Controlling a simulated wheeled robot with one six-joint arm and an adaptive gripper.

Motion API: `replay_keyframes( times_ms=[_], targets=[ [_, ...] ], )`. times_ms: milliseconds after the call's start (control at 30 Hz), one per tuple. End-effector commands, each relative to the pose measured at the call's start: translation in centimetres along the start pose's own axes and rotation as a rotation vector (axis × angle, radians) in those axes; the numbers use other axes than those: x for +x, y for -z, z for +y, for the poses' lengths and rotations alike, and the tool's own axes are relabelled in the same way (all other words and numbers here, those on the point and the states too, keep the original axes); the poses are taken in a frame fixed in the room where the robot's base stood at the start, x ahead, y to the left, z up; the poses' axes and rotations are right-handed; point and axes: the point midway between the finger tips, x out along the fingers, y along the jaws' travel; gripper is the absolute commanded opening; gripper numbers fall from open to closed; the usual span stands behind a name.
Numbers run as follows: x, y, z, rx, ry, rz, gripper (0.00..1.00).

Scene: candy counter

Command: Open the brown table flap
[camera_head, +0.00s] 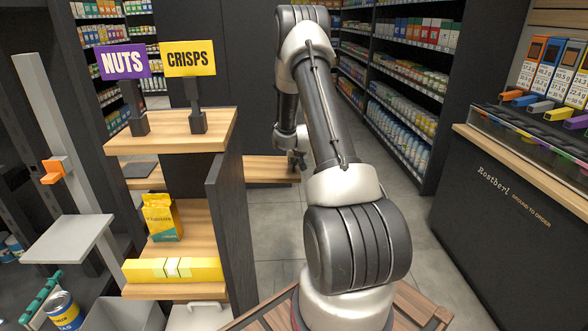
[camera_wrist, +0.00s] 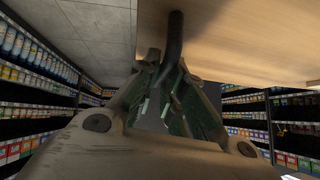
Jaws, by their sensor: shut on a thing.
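The brown table flap (camera_head: 262,172) is a light wood board in the middle of the head view, lying about level beside the dark upright panel of the counter. In the wrist view its wooden face (camera_wrist: 245,45) fills the upper right. A dark curved handle (camera_wrist: 174,38) stands at the flap's edge there. My gripper (camera_head: 297,160) is at the flap's right end. In the wrist view my gripper (camera_wrist: 172,88) has its fingers shut around the lower part of the handle. The exact contact is partly hidden by the fingers.
A wooden counter top (camera_head: 170,135) with a NUTS sign (camera_head: 125,62) and a CRISPS sign (camera_head: 189,58) stands left of the flap. Stocked shelves (camera_head: 405,85) line the back. Grey floor (camera_head: 440,240) is clear between my arm and the dark right counter (camera_head: 510,205).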

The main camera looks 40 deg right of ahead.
Motion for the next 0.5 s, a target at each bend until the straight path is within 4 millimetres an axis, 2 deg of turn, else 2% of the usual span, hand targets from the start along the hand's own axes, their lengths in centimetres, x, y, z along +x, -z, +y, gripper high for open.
replay_keyframes(
  times_ms=[200,500],
  targets=[
    [-0.89,1.03,-1.03,-0.006,0.006,0.003,0.00],
    [-1.07,1.26,-1.38,-0.009,0.008,0.003,0.00]
  ],
)
